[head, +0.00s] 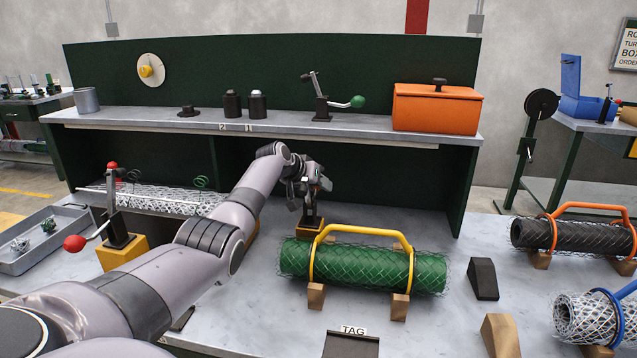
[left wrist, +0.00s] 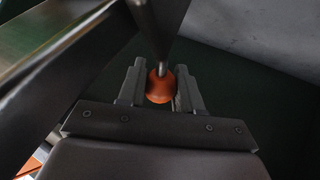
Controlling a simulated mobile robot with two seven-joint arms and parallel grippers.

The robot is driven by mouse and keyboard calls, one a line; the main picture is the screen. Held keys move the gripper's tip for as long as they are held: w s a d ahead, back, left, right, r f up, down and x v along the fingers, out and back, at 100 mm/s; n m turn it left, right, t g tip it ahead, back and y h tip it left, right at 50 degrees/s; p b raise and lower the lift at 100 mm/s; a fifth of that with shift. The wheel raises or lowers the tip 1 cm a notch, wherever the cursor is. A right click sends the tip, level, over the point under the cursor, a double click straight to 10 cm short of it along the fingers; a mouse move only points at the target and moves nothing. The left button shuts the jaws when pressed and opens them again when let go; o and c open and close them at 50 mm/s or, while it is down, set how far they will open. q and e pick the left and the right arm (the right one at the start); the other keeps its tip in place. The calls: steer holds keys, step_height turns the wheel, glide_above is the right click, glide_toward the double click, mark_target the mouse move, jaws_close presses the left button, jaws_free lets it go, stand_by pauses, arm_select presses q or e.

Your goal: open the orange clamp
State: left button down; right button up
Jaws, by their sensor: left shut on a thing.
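The orange clamp (head: 311,222) stands on the bench behind the green mesh roll, a dark post on an orange-yellow block. Its upper part is mostly hidden behind my left gripper (head: 308,188). In the left wrist view, the clamp's orange ball knob (left wrist: 159,87) sits at the end of a dark rod, between the two fingers of my left gripper (left wrist: 160,85). The gripper is shut on this knob. The angle of the lever is hard to tell in the head view. My right gripper is not in view.
A green mesh roll (head: 365,268) with a yellow handle lies in front of the clamp on wooden blocks. A red-knobbed clamp (head: 119,236) stands at the left, beside a grey tray (head: 45,240). The shelf (head: 290,127) runs above and behind.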

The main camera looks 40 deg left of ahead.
arm_select(q)
steer(key=shift+s+f+g, duration=0.1)
steer(key=shift+f+g, duration=0.35)
steer(key=shift+g, duration=0.05)
steer(key=shift+s+f+b, duration=0.1)
steer(key=shift+f+b, duration=0.3)
steer(key=shift+f, duration=0.15)
stand_by(0.4)
steer(key=c, duration=0.9)
jaws_free()
steer(key=shift+o, duration=0.6)
steer(key=shift+s+r, duration=0.1)
steer(key=shift+r, duration=0.25)
steer(key=shift+r, duration=0.1)
